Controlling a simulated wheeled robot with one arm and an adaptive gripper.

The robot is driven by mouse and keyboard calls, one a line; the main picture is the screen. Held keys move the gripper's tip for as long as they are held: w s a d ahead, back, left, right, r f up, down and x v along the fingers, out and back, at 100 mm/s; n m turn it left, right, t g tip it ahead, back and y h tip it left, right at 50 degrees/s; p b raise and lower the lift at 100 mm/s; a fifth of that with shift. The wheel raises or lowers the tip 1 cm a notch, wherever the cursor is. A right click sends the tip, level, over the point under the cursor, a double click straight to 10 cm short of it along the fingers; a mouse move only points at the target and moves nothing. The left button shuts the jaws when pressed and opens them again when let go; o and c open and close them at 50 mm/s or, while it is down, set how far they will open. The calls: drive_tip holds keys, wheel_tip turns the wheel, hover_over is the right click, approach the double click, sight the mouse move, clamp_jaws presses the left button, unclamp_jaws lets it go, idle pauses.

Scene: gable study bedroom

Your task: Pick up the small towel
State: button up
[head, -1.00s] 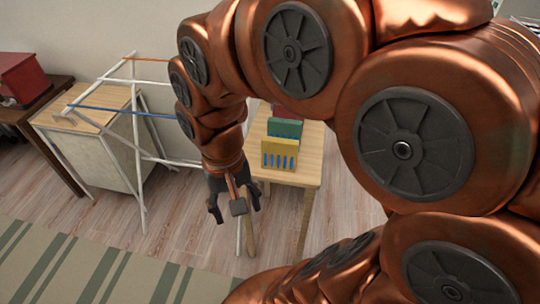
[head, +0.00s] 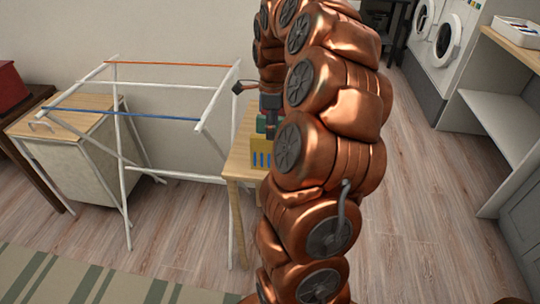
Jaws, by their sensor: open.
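I cannot make out a small towel anywhere in the head view; anything behind my arm is hidden. My gripper (head: 258,98) is open and shows partly at the left edge of my arm, just right of the drying rack's end. It is above or behind the small wooden table, and my arm covers part of it. No cloth shows between its fingers. The white drying rack (head: 163,118) has an orange bar at the back and a blue bar at the front, and no towel is visible on it.
The small wooden table (head: 241,164) holds a yellow box (head: 259,152) and a green one, partly hidden. A wood-topped hamper (head: 66,155) stands under the rack. A red box (head: 10,88) is at far left. White machines (head: 455,40) and a shelf with a white tray (head: 516,34) are right.

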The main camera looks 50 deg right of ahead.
sight(272, 144)
drive_tip(key=shift+s+d+f, duration=0.1)
drive_tip(key=shift+d+f, duration=0.1)
drive_tip(key=shift+f, duration=0.5)
drive_tip(key=shift+w+d+f+p, duration=0.15)
drive_tip(key=shift+f+p, duration=0.15)
drive_tip(key=shift+f, duration=0.8)
drive_tip(key=shift+w+a+f+p, duration=0.15)
drive_tip(key=shift+f+p, duration=0.1)
drive_tip(key=shift+f, duration=0.85)
drive_tip(key=shift+w+d+f+p, duration=0.15)
drive_tip(key=shift+f+p, duration=0.15)
drive_tip(key=shift+f, duration=0.8)
drive_tip(key=shift+c, duration=0.2)
clamp_jaws()
